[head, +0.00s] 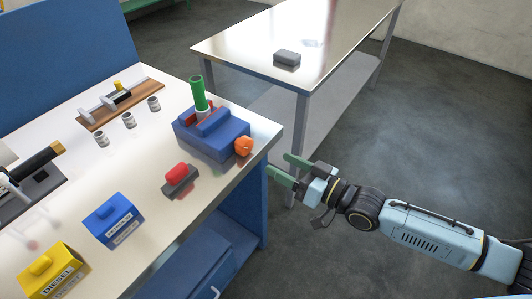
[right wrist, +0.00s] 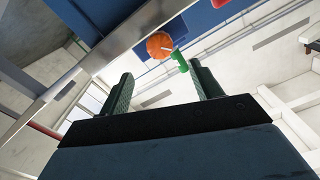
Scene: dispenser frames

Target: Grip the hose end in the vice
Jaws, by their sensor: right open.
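The vice (head: 215,140) is blue and stands near the right corner of the workbench, with an orange knob (head: 243,146) on its right side. A green hose end (head: 198,93) stands nearly upright at the vice jaws, with a pale collar low on it. I cannot tell whether the jaws press on it. My right gripper (head: 277,164) is open and empty, just off the bench edge, to the right of the knob and apart from it. In the right wrist view the knob (right wrist: 159,45) and the green hose (right wrist: 180,62) show beyond the open fingers (right wrist: 163,82). My left gripper is not in view.
On the bench are a red-topped block (head: 178,180), a blue box (head: 113,220), a yellow DIESEL box (head: 55,270), several small metal cups (head: 129,121) and a wooden board (head: 140,101) with fittings. A second table (head: 330,30) stands behind. Floor at right is clear.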

